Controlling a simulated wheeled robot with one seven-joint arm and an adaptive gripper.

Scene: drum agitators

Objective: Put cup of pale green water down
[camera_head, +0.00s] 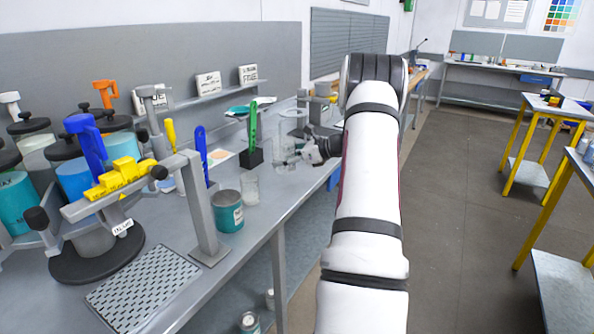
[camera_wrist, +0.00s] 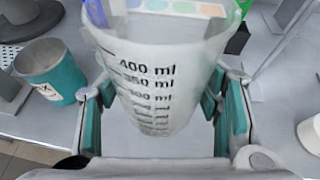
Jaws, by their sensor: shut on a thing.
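The cup is a clear, pale graduated beaker (camera_wrist: 158,85) with black marks near 400 and 350 ml, seen from above in the wrist view. The fingers of my gripper (camera_wrist: 162,120) stand on both sides of it and are shut on it. Its contents look whitish; I cannot make out a green tint or the water level. The base of the cup is hidden, so I cannot tell whether it touches the bench. In the head view my gripper (camera_head: 288,160) is over the grey bench (camera_head: 262,218), and the held cup is hard to pick out.
A teal can (camera_head: 228,212) stands on the bench, left of the cup in the wrist view (camera_wrist: 52,70). A clear vessel (camera_head: 250,190) shows beside it. A green-handled tool (camera_head: 253,125), a blue spatula (camera_head: 201,155) and a clear cylinder (camera_head: 293,122) stand nearby.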

